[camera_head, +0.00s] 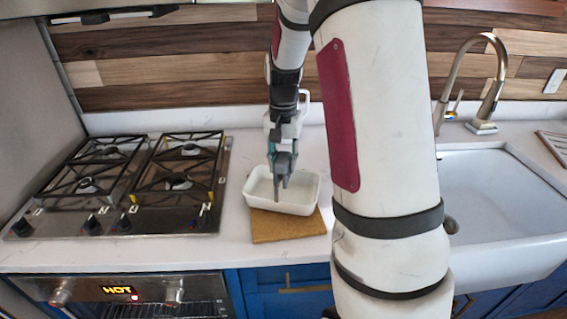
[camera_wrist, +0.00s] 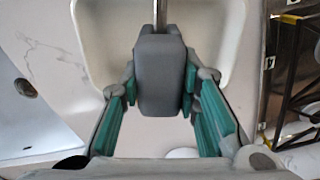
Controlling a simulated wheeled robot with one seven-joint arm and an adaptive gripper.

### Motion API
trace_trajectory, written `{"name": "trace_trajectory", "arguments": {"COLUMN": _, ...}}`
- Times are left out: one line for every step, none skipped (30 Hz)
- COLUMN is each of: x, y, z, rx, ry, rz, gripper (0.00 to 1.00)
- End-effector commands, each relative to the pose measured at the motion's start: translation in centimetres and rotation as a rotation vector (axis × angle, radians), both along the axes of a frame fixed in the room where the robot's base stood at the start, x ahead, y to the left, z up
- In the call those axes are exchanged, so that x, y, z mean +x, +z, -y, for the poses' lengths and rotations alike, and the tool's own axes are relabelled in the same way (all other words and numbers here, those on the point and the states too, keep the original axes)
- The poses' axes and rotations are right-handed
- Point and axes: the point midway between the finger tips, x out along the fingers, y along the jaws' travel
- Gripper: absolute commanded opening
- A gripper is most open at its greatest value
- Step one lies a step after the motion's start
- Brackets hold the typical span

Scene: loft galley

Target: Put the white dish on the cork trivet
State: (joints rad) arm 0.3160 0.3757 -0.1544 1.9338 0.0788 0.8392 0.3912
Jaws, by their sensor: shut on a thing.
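The white dish (camera_head: 300,203) is a rectangular, open dish on the counter side between the stove and the sink. The cork trivet (camera_head: 287,229) is a tan square under and in front of the dish. The dish overlaps its back part in the head view; I cannot tell whether they touch. In the wrist view the dish (camera_wrist: 218,38) spreads behind my gripper's fingers (camera_wrist: 160,90); the trivet cannot be made out there.
A gas stove (camera_head: 130,185) with black grates stands to the left. A white sink (camera_head: 500,210) with a brass-coloured tap (camera_head: 490,105) is to the right, partly behind my arm. The white counter (camera_head: 235,240) is bare around the trivet. An oven below shows "HOT".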

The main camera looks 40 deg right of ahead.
Motion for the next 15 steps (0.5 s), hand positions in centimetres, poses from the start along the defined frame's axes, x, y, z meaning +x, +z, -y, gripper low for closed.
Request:
{"name": "trace_trajectory", "arguments": {"x": -0.11, "y": -0.43, "z": 0.01, "rx": 0.0, "ry": 0.0, "rz": -0.001, "gripper": 0.02}}
{"name": "trace_trajectory", "arguments": {"x": -0.09, "y": -0.61, "z": 0.02, "rx": 0.0, "ry": 0.0, "rz": 0.0, "gripper": 0.02}}
{"name": "trace_trajectory", "arguments": {"x": -0.04, "y": -0.77, "z": 0.03, "rx": 0.0, "ry": 0.0, "rz": 0.001, "gripper": 0.02}}
{"name": "trace_trajectory", "arguments": {"x": -0.02, "y": -0.84, "z": 0.02, "rx": -0.001, "ry": 0.0, "rz": 0.002, "gripper": 0.02}}
{"name": "trace_trajectory", "arguments": {"x": 0.0, "y": -0.87, "z": 0.03, "rx": -0.002, "ry": 0.0, "rz": 0.003, "gripper": 0.02}}
{"name": "trace_trajectory", "arguments": {"x": 0.02, "y": -0.87, "z": 0.02, "rx": -0.002, "ry": 0.0, "rz": 0.003, "gripper": 0.02}}
{"name": "trace_trajectory", "arguments": {"x": 0.02, "y": -0.86, "z": 0.02, "rx": -0.002, "ry": 0.0, "rz": 0.003, "gripper": 0.02}}
{"name": "trace_trajectory", "arguments": {"x": 0.02, "y": -0.86, "z": 0.02, "rx": -0.002, "ry": 0.0, "rz": 0.003, "gripper": 0.02}}
{"name": "trace_trajectory", "arguments": {"x": 0.02, "y": -0.86, "z": 0.01, "rx": -0.002, "ry": 0.0, "rz": 0.003, "gripper": 0.02}}
{"name": "trace_trajectory", "arguments": {"x": 0.02, "y": -0.86, "z": 0.01, "rx": -0.002, "ry": 0.0, "rz": 0.003, "gripper": 0.02}}
{"name": "trace_trajectory", "arguments": {"x": 0.02, "y": -0.88, "z": 0.01, "rx": -0.002, "ry": 0.0, "rz": 0.003, "gripper": 0.02}}
{"name": "trace_trajectory", "arguments": {"x": 0.02, "y": -0.95, "z": 0.01, "rx": -0.001, "ry": 0.0, "rz": 0.002, "gripper": 0.02}}
{"name": "trace_trajectory", "arguments": {"x": 0.03, "y": -1.03, "z": 0.0, "rx": -0.001, "ry": 0.0, "rz": 0.002, "gripper": 0.02}}
{"name": "trace_trajectory", "arguments": {"x": 0.03, "y": -1.12, "z": 0.0, "rx": -0.001, "ry": 0.0, "rz": 0.002, "gripper": 0.02}}
{"name": "trace_trajectory", "arguments": {"x": 0.03, "y": -1.24, "z": 0.0, "rx": -0.001, "ry": 0.0, "rz": 0.002, "gripper": 0.02}}
